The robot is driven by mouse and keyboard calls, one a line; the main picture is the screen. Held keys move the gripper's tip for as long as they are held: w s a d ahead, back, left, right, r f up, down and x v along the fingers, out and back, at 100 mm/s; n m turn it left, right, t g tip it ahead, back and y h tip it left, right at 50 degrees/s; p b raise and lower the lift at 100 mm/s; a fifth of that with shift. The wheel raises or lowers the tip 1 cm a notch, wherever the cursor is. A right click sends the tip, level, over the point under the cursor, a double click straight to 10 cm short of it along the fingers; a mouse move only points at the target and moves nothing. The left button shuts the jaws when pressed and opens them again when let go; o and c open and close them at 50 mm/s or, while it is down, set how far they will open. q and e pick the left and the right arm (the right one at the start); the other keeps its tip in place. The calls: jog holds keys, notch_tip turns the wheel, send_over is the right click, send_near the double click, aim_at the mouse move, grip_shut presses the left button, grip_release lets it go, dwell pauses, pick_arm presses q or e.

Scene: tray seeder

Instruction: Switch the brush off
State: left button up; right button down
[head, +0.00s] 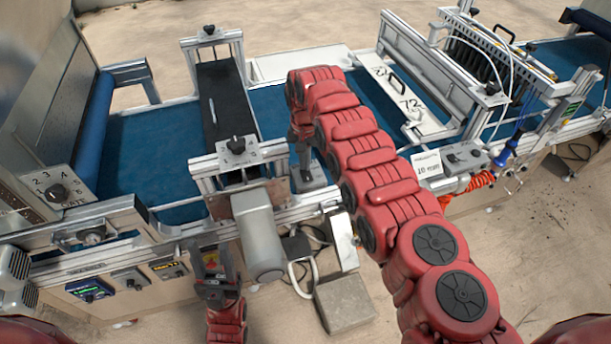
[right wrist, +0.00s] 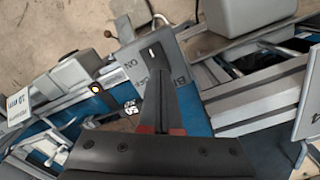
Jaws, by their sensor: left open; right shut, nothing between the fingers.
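The brush switch box is a small grey box (head: 314,174) at the near edge of the blue belt in the head view. My left gripper (head: 210,255) is open and empty, low beside the grey motor.
The grey motor (head: 258,238) and a concrete block (head: 344,302) stand at the near side. The black brush unit (head: 225,105) spans the blue belt (head: 160,140). A "10 mm" sign (head: 428,165) and knob box (head: 461,156) are to the right.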

jog(key=shift+f+b, duration=0.35)
jog(key=shift+f, duration=0.2)
jog(key=shift+r, duration=0.15)
notch_tip(320, 180, up, 2)
jog(key=shift+p, duration=0.65)
notch_tip(320, 180, up, 2)
jog(key=shift+r, duration=1.4)
